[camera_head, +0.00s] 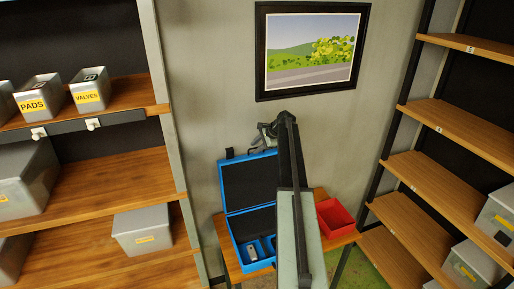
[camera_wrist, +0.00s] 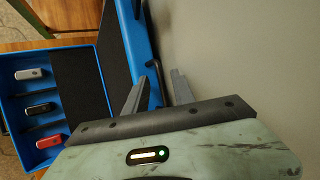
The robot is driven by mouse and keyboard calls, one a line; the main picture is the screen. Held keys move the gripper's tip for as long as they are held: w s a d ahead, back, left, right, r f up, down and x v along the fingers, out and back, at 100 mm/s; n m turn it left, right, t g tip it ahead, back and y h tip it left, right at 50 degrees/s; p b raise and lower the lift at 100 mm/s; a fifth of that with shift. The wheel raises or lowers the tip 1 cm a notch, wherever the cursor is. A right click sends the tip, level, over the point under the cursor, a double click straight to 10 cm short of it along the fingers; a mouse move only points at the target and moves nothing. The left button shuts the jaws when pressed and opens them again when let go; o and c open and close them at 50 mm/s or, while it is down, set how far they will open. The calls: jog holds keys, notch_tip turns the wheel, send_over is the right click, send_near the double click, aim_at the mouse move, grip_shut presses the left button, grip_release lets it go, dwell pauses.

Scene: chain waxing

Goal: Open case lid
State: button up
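The blue case (camera_head: 234,245) stands on a small wooden table, with its lid (camera_head: 248,182) raised roughly upright near the wall. The lid and the dark-lined base also show in the wrist view, the lid's blue edge (camera_wrist: 142,45) beside my fingers. My gripper (camera_head: 268,130) is at the lid's upper right corner. In the wrist view my gripper (camera_wrist: 158,82) has its two fingers spread apart, near the lid's outer side; contact is unclear. Silver (camera_wrist: 30,73), black (camera_wrist: 40,109) and red (camera_wrist: 49,141) items lie in the base. My arm hides part of the case's right side.
A red bin (camera_head: 334,218) sits on the table (camera_head: 318,244) right of the case. Shelves with grey bins (camera_head: 142,229) stand left, and more shelves (camera_head: 448,187) stand right. The wall with a framed picture (camera_head: 312,50) is close behind the lid.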

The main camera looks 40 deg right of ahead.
jog(key=shift+d+f, duration=0.1)
jog(key=s+d+r+p, duration=0.2)
jog(key=s, duration=0.5)
jog(key=s+d+r+p, duration=0.1)
jog(key=s+d+r, duration=0.1)
jog(key=s, duration=0.5)
jog(key=shift+d+p, duration=0.4)
jog(key=shift+d, duration=0.2)
jog(key=shift+s, duration=0.1)
